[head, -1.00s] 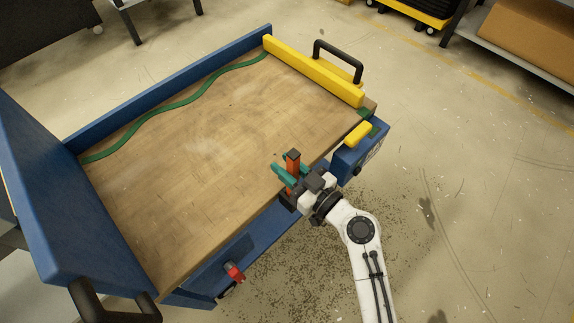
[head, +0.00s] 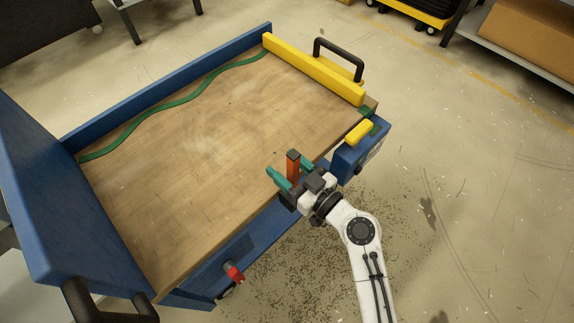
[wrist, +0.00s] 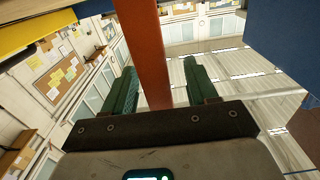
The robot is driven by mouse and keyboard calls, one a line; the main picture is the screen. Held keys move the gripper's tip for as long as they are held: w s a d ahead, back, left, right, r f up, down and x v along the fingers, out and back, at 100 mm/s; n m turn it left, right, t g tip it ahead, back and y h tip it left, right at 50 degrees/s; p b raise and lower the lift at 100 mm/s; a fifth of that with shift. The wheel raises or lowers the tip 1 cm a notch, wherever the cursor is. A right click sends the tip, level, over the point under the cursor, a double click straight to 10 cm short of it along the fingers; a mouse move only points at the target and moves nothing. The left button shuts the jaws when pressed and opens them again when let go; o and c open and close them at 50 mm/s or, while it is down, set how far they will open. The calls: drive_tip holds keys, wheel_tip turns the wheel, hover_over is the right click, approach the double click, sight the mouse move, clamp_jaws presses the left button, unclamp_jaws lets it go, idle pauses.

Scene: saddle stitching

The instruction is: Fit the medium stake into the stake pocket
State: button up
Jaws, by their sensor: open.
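The orange-red stake (head: 293,168) with a dark cap stands upright at the near edge of the cart's wooden deck. My gripper (head: 293,170) is open, with one teal finger on each side of the stake. In the wrist view, the stake (wrist: 146,50) rises between the two spread fingers, with a gap visible on both sides. The stake's lower end is hidden behind my gripper in the head view. A dark block shows below the left finger, but I cannot tell whether it is the stake pocket or how deep the stake sits.
The wooden deck (head: 190,160) is bare except for a wavy green strap (head: 150,118). A blue box (head: 362,152) with a yellow piece (head: 359,132) is right of my gripper. A yellow bar (head: 313,70) lines the far right edge. A red latch (head: 235,273) is on the near side.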

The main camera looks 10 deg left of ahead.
drive_tip(key=shift+d+f, duration=0.1)
drive_tip(key=shift+s+d, duration=0.3)
drive_tip(key=b+v, duration=0.1)
drive_tip(key=v, duration=0.8)
drive_tip(key=shift+s+d, duration=0.25)
drive_tip(key=shift+d, duration=0.1)
drive_tip(key=s+d+f+m+g+h, duration=0.5)
drive_tip(key=s+d+f+g+h, duration=0.2)
drive_tip(key=s+d+f+h, duration=0.45)
drive_tip(key=s+d+r+m+g+h, duration=0.1)
drive_tip(key=s+d+m+g+h, duration=0.2)
drive_tip(key=s+d+m, duration=0.55)
drive_tip(key=d+r+n+p, duration=0.2)
drive_tip(key=d+r+p, duration=0.1)
drive_tip(key=r+p, duration=1.1)
drive_tip(key=shift+s+d+r+n, duration=0.25)
drive_tip(key=shift+s+n, duration=0.1)
drive_tip(key=shift+s, duration=0.1)
